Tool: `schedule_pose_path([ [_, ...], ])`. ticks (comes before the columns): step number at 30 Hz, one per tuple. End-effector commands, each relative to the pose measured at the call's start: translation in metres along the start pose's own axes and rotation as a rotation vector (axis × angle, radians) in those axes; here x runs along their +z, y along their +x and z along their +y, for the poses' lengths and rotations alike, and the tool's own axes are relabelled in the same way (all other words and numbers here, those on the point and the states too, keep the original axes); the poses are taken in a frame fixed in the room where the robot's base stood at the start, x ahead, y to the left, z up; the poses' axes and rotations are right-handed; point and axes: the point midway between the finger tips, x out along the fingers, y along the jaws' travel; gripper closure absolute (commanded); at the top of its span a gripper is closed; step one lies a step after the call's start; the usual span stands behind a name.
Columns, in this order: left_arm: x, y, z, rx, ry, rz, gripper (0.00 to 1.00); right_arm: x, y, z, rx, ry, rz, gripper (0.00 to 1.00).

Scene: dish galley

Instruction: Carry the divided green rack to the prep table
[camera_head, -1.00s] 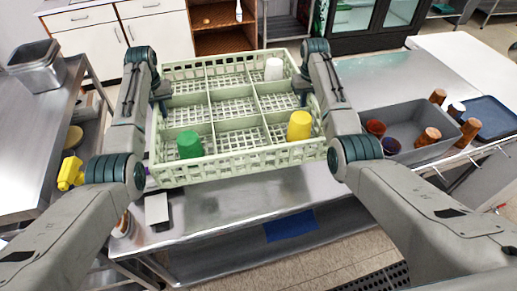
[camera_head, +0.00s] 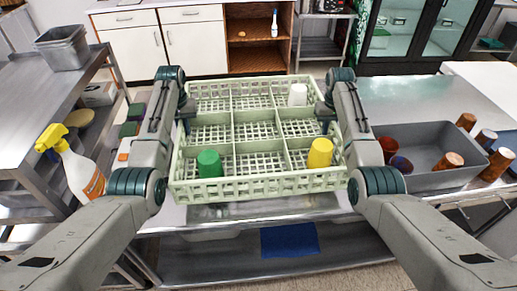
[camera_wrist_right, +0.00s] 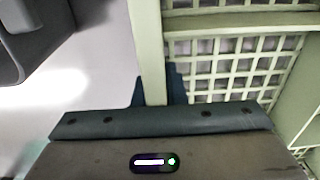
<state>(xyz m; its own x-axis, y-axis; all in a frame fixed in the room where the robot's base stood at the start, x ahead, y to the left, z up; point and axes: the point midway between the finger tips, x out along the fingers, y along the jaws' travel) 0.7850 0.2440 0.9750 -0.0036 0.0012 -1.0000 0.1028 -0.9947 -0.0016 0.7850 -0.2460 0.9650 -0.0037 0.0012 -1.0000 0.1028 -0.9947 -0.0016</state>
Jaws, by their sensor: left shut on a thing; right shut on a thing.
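The divided green rack (camera_head: 260,187) is pale green with a grid of compartments. It is between my two arms, over a steel table (camera_head: 415,95). A white cup (camera_head: 297,94) is in its back right compartment, a green cup (camera_head: 209,163) in the front left and a yellow cup (camera_head: 320,153) in the front right. My left gripper (camera_head: 186,108) is shut on the rack's left wall. My right gripper (camera_head: 323,110) is shut on its right wall. The right wrist view shows the rack wall (camera_wrist_right: 148,50) at the right gripper; its fingertips are mostly hidden.
A grey bin (camera_head: 440,180) with several cups stands on the right, beside a dark tray (camera_head: 507,139). On the left are a spray bottle (camera_head: 82,172) and a steel table (camera_head: 40,100) with a grey container (camera_head: 62,48). A blue item (camera_head: 290,240) lies below the front edge.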

Motion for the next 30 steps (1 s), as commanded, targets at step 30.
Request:
schedule_pose_path([
  [30,-0.001,0.011,0.0,0.0,0.0,0.004,1.0,-0.001,0.011,0.0,0.0,0.0,0.005,1.0],
])
